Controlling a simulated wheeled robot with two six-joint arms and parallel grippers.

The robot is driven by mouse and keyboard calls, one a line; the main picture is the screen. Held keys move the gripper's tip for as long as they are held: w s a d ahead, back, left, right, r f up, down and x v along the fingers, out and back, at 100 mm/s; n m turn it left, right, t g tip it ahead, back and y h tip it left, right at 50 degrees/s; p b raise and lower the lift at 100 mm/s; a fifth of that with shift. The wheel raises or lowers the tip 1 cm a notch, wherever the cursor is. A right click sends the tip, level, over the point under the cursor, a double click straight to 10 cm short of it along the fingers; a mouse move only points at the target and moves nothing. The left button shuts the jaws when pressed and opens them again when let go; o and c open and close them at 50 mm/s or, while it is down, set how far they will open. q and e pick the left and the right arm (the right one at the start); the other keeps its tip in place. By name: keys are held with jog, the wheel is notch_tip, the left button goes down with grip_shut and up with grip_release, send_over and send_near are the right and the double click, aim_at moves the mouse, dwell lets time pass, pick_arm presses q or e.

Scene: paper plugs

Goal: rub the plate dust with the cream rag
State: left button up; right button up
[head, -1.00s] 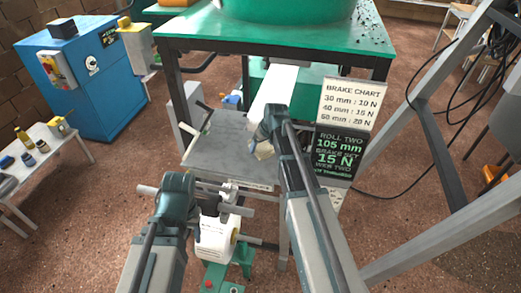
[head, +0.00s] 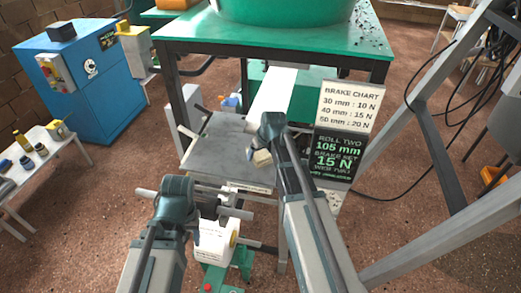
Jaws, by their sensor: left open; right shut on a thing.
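The grey plate (head: 215,150) lies flat under the green table, with a white paper strip running up from its right side. My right gripper (head: 263,150) is shut on the cream rag (head: 261,158), a small pale block over the plate's right part. I cannot tell whether the rag touches the plate. I cannot make out the dust; my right gripper and arm hide part of the plate. My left gripper (head: 193,207) is open in front of the plate, near the white paper roll (head: 214,242).
A brake chart sign (head: 350,103) and a dark "roll two" sign (head: 335,155) stand right of the plate. The green table (head: 300,42) overhangs behind. A small lever (head: 195,133) rises at the plate's left edge. A blue cabinet (head: 85,80) stands far left.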

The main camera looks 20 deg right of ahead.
aim_at(254, 166)
jog(key=shift+s+a+f, duration=0.15)
jog(key=shift+s+a, duration=0.2)
jog(key=shift+s, duration=0.2)
jog(key=shift+s+a, duration=0.55)
jog(key=shift+s, duration=0.3)
jog(key=shift+s+a, duration=0.55)
jog(key=shift+s, duration=0.25)
jog(key=shift+w, duration=0.1)
jog(key=shift+w+r+p, duration=0.1)
jog(key=shift+r+p, duration=0.8)
jog(key=shift+r, duration=0.05)
notch_tip(254, 166, up, 4)
jog(key=p, duration=0.4)
jog(key=shift+d+r, duration=0.15)
jog(key=shift+r, duration=0.05)
notch_tip(254, 166, up, 3)
jog(key=p, duration=0.3)
jog(key=shift+r+p, duration=0.1)
jog(key=shift+p, duration=0.2)
